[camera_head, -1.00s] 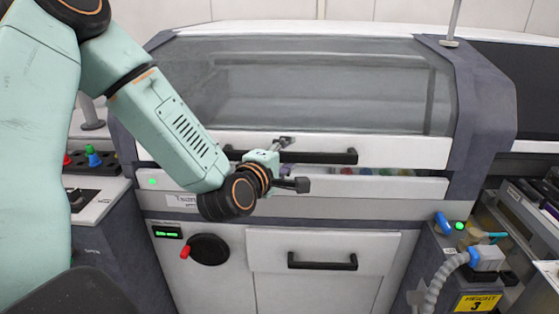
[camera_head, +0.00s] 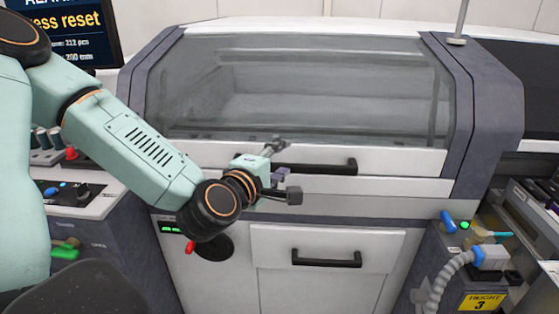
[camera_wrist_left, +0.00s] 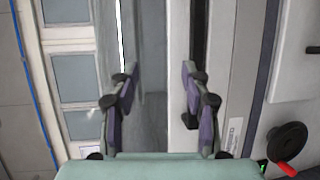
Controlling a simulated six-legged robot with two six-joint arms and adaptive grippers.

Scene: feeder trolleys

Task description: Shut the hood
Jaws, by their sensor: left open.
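The hood (camera_head: 400,154) has a grey see-through window and a white lower edge with a black bar handle (camera_head: 325,168). Its lower edge sits right against the white front panel (camera_head: 410,187), and no gap shows between them. My left gripper (camera_head: 283,171) is open and empty, at the left end of the handle. In the left wrist view my spread fingers (camera_wrist_left: 157,76) straddle the hood's window edge, with one finger over the dark handle bar (camera_wrist_left: 200,30). Whether they touch cannot be told. My right gripper is not in view.
Below is a cabinet door with a black handle (camera_head: 326,259) and a black handwheel (camera_head: 214,247) with a red knob. A side console (camera_head: 85,200) and a screen (camera_head: 75,30) stand at left. A corrugated hose (camera_head: 445,280) and a blue-handled part stand at right.

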